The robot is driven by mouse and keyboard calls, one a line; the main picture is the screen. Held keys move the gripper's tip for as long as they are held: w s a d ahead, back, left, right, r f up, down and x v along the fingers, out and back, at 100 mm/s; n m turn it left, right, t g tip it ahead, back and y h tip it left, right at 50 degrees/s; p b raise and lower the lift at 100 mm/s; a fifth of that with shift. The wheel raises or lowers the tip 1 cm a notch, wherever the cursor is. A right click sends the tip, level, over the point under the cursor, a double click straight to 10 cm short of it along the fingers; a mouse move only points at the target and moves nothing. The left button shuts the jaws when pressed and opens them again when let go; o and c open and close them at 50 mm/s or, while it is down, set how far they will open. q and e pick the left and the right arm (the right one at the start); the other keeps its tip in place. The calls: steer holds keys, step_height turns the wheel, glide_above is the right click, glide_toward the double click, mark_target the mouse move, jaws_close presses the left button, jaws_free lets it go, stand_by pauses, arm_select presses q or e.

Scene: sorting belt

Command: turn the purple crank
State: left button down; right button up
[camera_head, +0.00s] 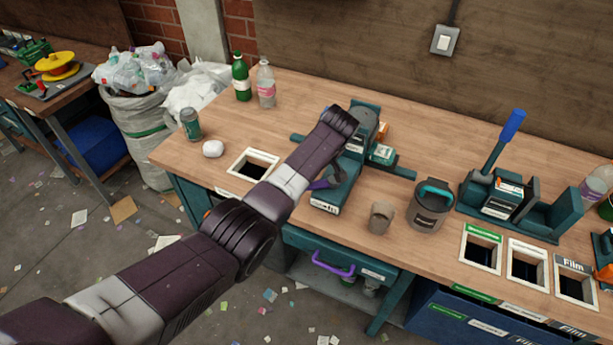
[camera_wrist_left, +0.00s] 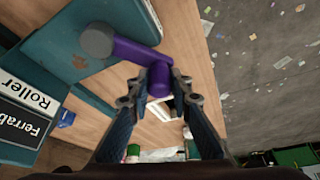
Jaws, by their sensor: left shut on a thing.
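The purple crank (camera_wrist_left: 135,50) shows in the wrist view, with a grey hub (camera_wrist_left: 97,40) at one end and a purple knob at the other. It is on the side of the teal roller machine (camera_wrist_left: 60,55). My left gripper (camera_wrist_left: 161,80) is shut on the crank's knob, one finger on each side. In the head view a bit of the purple crank (camera_head: 319,184) shows beside the machine (camera_head: 327,201). My left arm covers most of the gripper there. My right gripper is not in view.
A grey-brown cup (camera_head: 381,217) and a lidded pot (camera_head: 430,207) stand right of the machine. A teal press (camera_head: 480,200) with a blue lever is farther right. Bottles (camera_head: 241,77), a can (camera_head: 191,124) and a framed slot (camera_head: 237,165) are on the left. A drawer with a purple handle (camera_head: 333,265) is below.

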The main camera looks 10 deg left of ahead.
arm_select(q)
steer(key=shift+s+d+f, duration=0.1)
steer(key=shift+s+f, duration=0.1)
steer(key=c, duration=2.1)
jaws_free()
steer(key=o, duration=0.4)
steer(key=shift+s+r, duration=0.2)
steer(key=shift+c, duration=0.2)
steer(key=shift+w, duration=0.15)
steer(key=v, duration=1.2)
